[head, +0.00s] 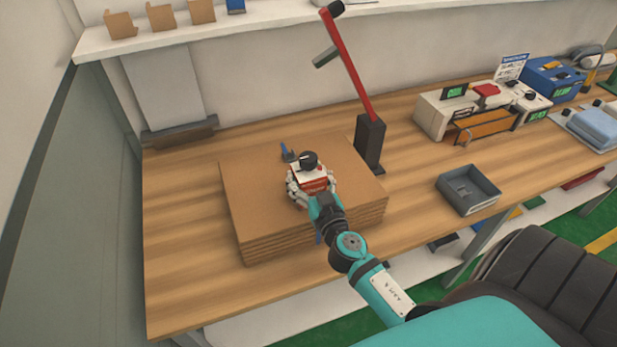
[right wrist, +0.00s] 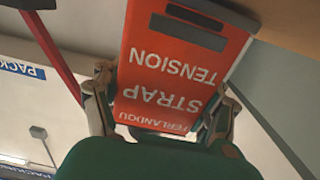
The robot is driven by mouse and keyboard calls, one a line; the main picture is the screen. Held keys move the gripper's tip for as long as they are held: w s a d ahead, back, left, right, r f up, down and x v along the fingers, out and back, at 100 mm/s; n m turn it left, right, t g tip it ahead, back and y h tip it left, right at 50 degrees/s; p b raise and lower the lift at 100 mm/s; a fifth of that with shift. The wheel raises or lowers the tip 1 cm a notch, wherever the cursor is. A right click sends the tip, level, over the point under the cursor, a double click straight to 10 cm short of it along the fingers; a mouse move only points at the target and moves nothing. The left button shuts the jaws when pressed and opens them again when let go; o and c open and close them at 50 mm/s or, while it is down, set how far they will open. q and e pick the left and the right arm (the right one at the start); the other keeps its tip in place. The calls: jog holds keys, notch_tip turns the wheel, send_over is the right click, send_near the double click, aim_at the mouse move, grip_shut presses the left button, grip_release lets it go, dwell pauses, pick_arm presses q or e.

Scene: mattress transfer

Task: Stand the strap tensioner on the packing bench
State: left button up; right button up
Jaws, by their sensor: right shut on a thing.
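The strap tensioner (head: 311,172) is a small white and red block with a black knob on top. In the head view it shows over the stack of flat cardboard (head: 255,185) on the packing bench (head: 185,255); I cannot tell whether it touches the stack. My right gripper (head: 311,189) is shut on it, with grey fingers on both sides. In the right wrist view the tensioner's red label (right wrist: 177,75) fills the space between the fingers, its lettering upside down. My left gripper is not in view.
A tall red lever on a black post (head: 369,145) stands just behind and right of the stack. A grey tray (head: 469,190) lies farther right, with machines (head: 446,113) beyond. A shelf (head: 265,28) runs above the back.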

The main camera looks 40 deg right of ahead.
jog(key=shift+f, duration=0.1)
jog(key=o, duration=1.8)
jog(key=b+v, duration=0.2)
jog(key=v, duration=0.3)
jog(key=b+v, duration=0.3)
jog(key=v, duration=0.3)
jog(key=b+v, duration=0.3)
jog(key=v, duration=0.3)
jog(key=shift+s+r, duration=0.25)
